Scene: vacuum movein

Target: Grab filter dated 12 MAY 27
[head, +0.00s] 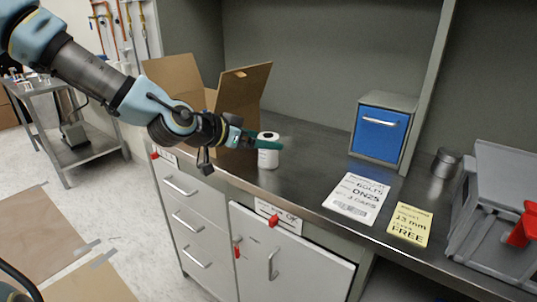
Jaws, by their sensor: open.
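A white cylinder with a dark hole in its top, likely a filter (268,159), stands upright on the grey bench top. It has a small printed label, too small to read, so I cannot tell its date. My gripper (266,141) reaches in from the left with its green fingers at the cylinder's upper part. The jaws are open. I cannot tell whether the fingers touch the cylinder. An open cardboard box (238,93) stands behind my gripper, its inside mostly hidden by its flaps and my arm.
A blue-fronted small cabinet (381,130) stands at the back of the bench. A white printed sheet (357,197) and a yellow note (411,224) lie near the front edge. A metal cup (446,163) and a grey bin (490,225) are at right. The bench middle is clear.

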